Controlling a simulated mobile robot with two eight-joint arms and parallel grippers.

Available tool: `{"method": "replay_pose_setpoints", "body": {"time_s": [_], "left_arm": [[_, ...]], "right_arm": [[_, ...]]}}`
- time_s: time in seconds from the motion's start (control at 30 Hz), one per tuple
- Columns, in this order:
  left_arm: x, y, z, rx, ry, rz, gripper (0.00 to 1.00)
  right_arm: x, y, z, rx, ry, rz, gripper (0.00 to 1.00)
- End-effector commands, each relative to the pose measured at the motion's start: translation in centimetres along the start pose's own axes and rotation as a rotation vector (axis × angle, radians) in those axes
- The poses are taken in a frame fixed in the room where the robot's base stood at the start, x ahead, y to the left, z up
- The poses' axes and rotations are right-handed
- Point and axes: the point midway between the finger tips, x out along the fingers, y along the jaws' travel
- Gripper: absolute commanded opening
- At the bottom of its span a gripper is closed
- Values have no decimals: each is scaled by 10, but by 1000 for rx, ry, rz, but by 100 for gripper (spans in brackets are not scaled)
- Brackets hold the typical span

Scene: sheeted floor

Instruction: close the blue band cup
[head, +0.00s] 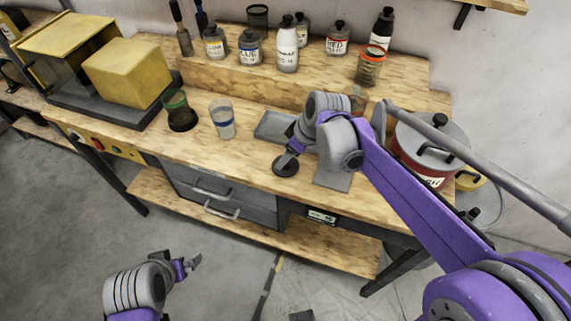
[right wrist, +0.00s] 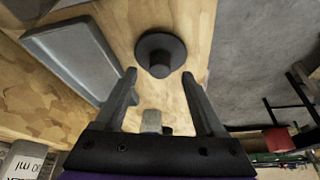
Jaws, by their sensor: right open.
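The blue band cup (head: 222,119) is a clear cup standing upright on the bench, left of the grey tray, with no lid on it. A round black lid with a raised knob (right wrist: 160,54) lies flat on the wood near the bench's front edge; the head view shows it too (head: 285,166). My right gripper (right wrist: 160,78) is open and empty, its two fingertips apart on either side of the line to the knob, just short of the lid. My left gripper (head: 190,264) hangs low over the floor, far from the bench; its jaws are too small to read.
A green band cup (head: 177,109) stands left of the blue one. An orange band cup (head: 371,66) is on the raised shelf among several bottles. The grey tray (head: 270,127) lies behind the lid. A red pot (head: 428,152) stands at the right. Bare wood lies between cup and lid.

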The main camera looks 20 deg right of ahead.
Motion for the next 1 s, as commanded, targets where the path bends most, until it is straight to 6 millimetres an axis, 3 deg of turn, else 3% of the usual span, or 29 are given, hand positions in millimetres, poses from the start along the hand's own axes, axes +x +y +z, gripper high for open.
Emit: {"method": "replay_pose_setpoints", "body": {"time_s": [0.2, 0.53, 0.9, 1.0], "left_arm": [[1, 0, 1, 0, -1, 0, 100], [1, 0, 1, 0, -1, 0, 100], [1, 0, 1, 0, -1, 0, 100], [1, 0, 1, 0, -1, 0, 100]], "right_arm": [[20, 0, 0, -1, 0, 1, 71], [20, 0, 0, -1, 0, 1, 69], [20, 0, 0, -1, 0, 1, 3], [20, 0, 0, -1, 0, 1, 0]]}}
